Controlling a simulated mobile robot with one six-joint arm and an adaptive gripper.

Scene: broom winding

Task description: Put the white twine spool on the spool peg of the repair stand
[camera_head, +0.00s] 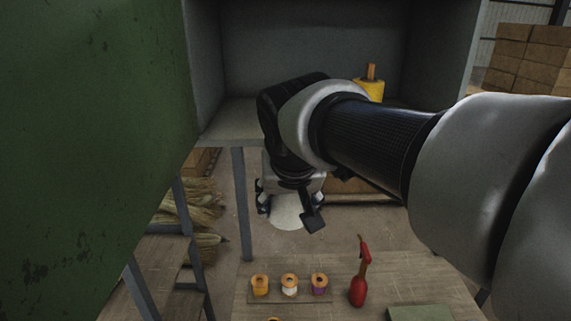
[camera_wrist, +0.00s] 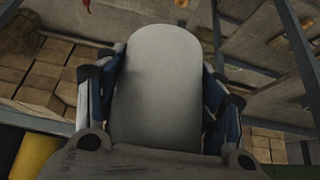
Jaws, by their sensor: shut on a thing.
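My gripper (camera_wrist: 161,88) is shut on a large pale, rounded body, which looks like the white twine spool (camera_wrist: 158,85). In the wrist view the fingers press on its two sides. In the head view the white spool (camera_head: 288,211) shows below my gripper (camera_head: 289,200), held in the air in front of the shelf unit. My wrist hides part of it.
A green panel (camera_head: 85,130) blocks the left.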

